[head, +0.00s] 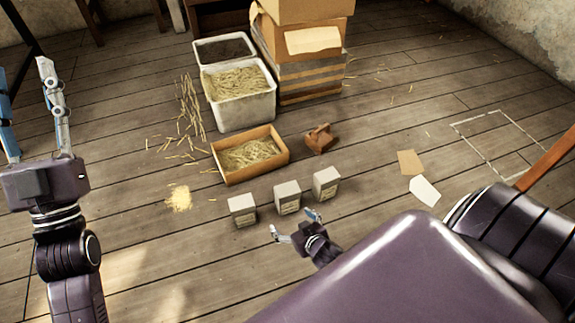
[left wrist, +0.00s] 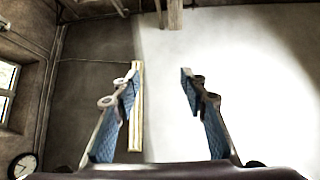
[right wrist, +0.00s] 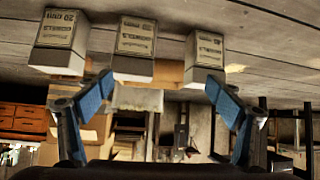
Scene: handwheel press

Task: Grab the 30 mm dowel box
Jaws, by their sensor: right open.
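Three small grey-white boxes with printed labels stand in a row on the plank floor: left box (head: 242,210), middle box (head: 287,196), right box (head: 326,184). The labels are too small in the head view to tell which is the 30 mm one. The right wrist view shows three labelled boxes inverted, the left one (right wrist: 62,42), the middle one (right wrist: 135,42) and the right one (right wrist: 205,58); their print is not surely legible. My right gripper (head: 293,222) is open and empty, just in front of the middle box. My left gripper (left wrist: 160,85) is open and empty, raised far left.
White bins (head: 242,116) and stacked cartons (head: 309,75) stand further back. Papers (head: 424,191) lie on the right; the floor between is clear.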

